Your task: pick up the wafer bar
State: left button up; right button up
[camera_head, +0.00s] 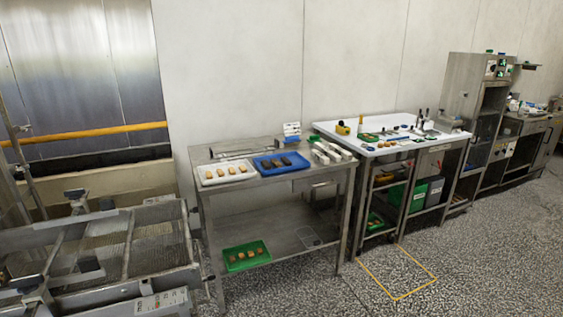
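Several small light-brown bars (231,171) that look like wafer bars lie in a white tray (213,183) on the left of a steel table. More light-brown bars (241,255) lie in a green tray (262,264) on the table's lower shelf. Several dark-brown bars (276,162) lie in a blue tray (267,172) to the right of the white tray. I cannot tell which single bar the task means. Neither of my grippers shows in the head view.
The steel table (290,182) stands against the wall. A metal mesh machine (155,245) fills the lower left. A white-topped bench (395,147) with tools stands to the right, then a tall steel cabinet (465,90). The speckled floor (480,240) in front is clear, with a yellow outline.

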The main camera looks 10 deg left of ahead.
aim_at(273, 161)
jog(key=i+l+z, duration=0.2)
jog(key=i, duration=0.65)
jog(key=i+j+z, duration=0.15)
jog(key=i, duration=0.65)
jog(key=i+j+z, duration=0.2)
jog(key=i, duration=0.65)
jog(key=l, duration=0.1)
